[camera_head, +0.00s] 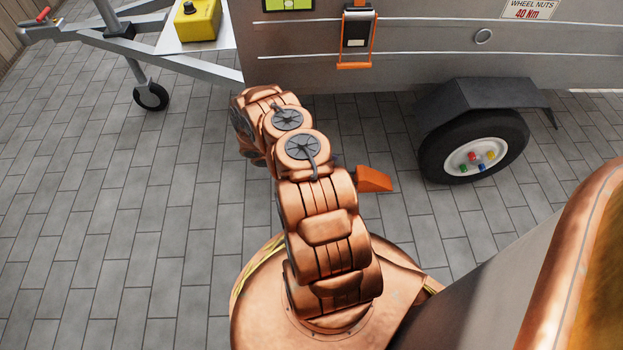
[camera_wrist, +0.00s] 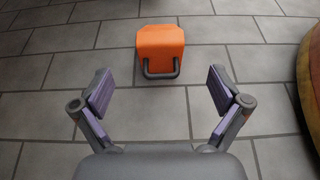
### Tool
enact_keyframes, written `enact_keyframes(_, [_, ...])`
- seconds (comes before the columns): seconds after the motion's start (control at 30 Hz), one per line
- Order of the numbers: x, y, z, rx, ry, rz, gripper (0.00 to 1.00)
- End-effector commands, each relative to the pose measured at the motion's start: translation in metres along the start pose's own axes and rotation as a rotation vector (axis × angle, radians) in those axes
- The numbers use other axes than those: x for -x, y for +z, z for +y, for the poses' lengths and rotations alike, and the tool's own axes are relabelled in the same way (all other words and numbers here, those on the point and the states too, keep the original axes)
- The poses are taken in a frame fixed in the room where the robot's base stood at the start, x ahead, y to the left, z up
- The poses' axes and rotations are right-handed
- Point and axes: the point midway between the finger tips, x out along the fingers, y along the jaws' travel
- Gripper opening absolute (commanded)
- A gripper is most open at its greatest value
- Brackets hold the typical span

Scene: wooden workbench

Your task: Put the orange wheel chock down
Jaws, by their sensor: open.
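The orange wheel chock (camera_head: 374,180) rests on the grey paving, partly hidden behind my copper arm in the head view. In the wrist view the chock (camera_wrist: 161,50) lies ahead of my gripper, with its dark grey handle (camera_wrist: 161,72) facing me. My gripper (camera_wrist: 160,88) is open and empty, its two purple-padded fingers spread wide on either side of the handle's line. The fingers do not touch the chock. In the head view my gripper is hidden by the arm.
A grey trailer (camera_head: 400,65) stands across the back. Its wheel (camera_head: 473,146), with coloured nuts, is right of the chock. A small jockey wheel (camera_head: 151,96) and a yellow box (camera_head: 198,20) are at the left. The paving (camera_head: 130,200) at left is clear.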

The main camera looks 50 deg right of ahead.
Motion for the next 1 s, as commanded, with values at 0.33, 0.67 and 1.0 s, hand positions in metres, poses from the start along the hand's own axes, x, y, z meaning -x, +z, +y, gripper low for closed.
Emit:
enact_keyframes(0.33, [0.034, 0.040, 0.008, -0.075, -0.014, 0.012, 0.98])
enact_keyframes(0.67, [0.103, 0.113, 0.000, -0.225, -0.060, 0.067, 0.98])
enact_keyframes(1.0, [0.172, 0.175, -0.033, -0.365, -0.115, 0.160, 0.98])
